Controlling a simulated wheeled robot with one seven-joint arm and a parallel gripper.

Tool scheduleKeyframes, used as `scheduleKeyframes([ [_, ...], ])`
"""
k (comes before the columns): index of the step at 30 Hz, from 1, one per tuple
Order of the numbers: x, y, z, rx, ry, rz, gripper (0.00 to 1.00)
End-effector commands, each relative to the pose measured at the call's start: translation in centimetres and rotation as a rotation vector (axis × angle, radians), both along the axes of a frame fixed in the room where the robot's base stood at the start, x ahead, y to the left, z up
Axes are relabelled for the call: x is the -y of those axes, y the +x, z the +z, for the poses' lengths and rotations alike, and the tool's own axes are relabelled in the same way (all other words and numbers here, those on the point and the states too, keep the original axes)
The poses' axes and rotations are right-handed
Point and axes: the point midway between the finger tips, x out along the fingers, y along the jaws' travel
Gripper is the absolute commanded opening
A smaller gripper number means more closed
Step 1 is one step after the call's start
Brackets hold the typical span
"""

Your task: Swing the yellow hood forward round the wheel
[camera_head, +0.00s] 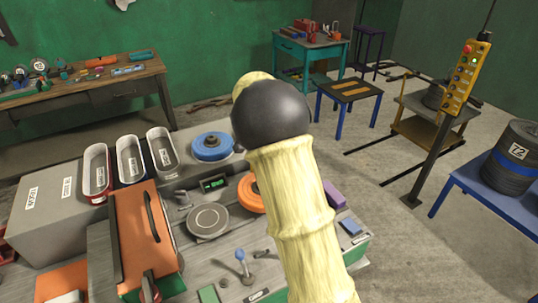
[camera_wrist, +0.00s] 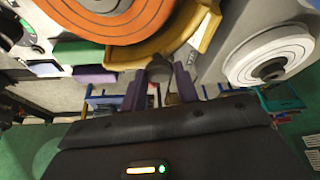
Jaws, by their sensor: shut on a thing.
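The yellow hood (camera_wrist: 178,40) is a curved band in the wrist view, running along the lower right edge of the orange wheel (camera_wrist: 118,28). My gripper (camera_wrist: 160,76) has purple fingers, shut on a dark knob (camera_wrist: 159,69) at the hood's outer edge. In the head view the orange wheel (camera_head: 248,194) shows only in part beside my arm. My arm hides the gripper and the hood there.
A white disc (camera_wrist: 268,60) lies right of the hood in the wrist view. In the head view a blue wheel (camera_head: 212,147), a grey round plate (camera_head: 208,220) and an orange case (camera_head: 145,240) share the bench. A purple block (camera_head: 333,194) lies right of my arm.

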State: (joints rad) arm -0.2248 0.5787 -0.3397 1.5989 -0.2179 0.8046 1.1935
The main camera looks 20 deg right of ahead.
Motion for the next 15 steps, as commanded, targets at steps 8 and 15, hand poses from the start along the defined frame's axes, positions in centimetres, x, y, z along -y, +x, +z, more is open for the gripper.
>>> scheduleKeyframes([
  [8,0.56,-0.52,0.12,0.003,0.0,-0.095,0.0],
  [15,0.67,-0.61,0.13,0.004,0.0,-0.109,0.0],
])
